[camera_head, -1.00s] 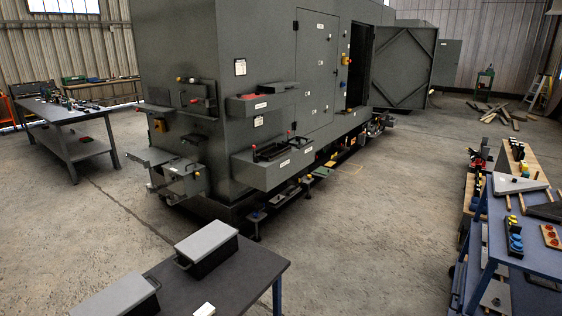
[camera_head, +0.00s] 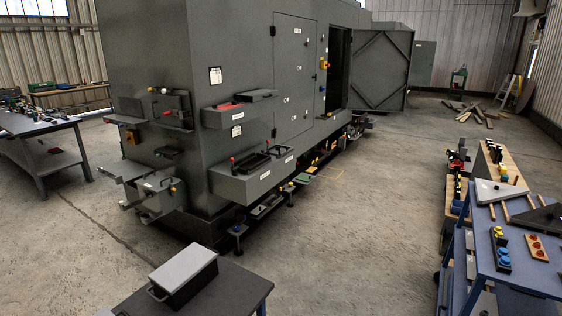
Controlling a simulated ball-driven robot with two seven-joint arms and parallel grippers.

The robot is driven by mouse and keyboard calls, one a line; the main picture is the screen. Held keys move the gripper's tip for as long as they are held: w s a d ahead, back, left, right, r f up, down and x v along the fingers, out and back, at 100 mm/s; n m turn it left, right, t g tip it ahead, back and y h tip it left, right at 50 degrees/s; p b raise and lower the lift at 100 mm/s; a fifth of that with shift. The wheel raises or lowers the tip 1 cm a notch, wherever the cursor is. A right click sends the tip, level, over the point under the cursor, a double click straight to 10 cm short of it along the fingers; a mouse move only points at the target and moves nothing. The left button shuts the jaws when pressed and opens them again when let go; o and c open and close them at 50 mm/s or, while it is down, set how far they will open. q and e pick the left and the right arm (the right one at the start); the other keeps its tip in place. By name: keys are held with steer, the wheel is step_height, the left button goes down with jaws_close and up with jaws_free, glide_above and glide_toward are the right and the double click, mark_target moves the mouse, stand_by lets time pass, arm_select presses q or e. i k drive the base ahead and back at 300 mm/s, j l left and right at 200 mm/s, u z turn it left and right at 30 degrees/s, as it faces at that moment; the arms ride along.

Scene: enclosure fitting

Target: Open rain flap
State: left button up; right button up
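A large dark grey enclosure (camera_head: 160,60) fills the left and middle of the head view. Several fittings are on its sides. An upper wall box (camera_head: 222,117) shows red inside, with a dark grey lid-like plate (camera_head: 257,96) at its right. Below it is a longer box (camera_head: 240,183) with a dark handled piece on top. On the left end are a shelf-like bracket (camera_head: 170,118) with small knobs and a lower open bracket (camera_head: 155,195). I cannot tell which of these is the rain flap. Neither of my grippers is in view.
A dark table (camera_head: 225,292) with a grey-lidded box (camera_head: 187,268) stands in the near foreground. A blue bench (camera_head: 510,268) with parts is at the right, another table (camera_head: 45,128) at the left. A large enclosure door (camera_head: 380,70) stands open. The middle floor is clear.

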mark_target(260, 95)
steer(key=i+z, duration=0.25)
steer(key=i, duration=0.3)
steer(key=i+z, duration=0.25)
steer(key=i, duration=0.35)
steer(key=i+j+z, duration=0.25)
steer(key=i, duration=0.3)
steer(key=i+l+u, duration=0.1)
steer(key=i, duration=0.3)
steer(key=i+l+u, duration=0.1)
steer(key=i, duration=0.3)
steer(key=i+l+u, duration=0.1)
steer(key=i+l, duration=0.15)
steer(key=i, duration=0.15)
steer(key=i+u, duration=0.35)
steer(key=i, duration=0.25)
steer(key=i+u, duration=0.4)
steer(key=i, duration=0.25)
steer(key=i+j, duration=0.1)
steer(key=i, duration=0.75)
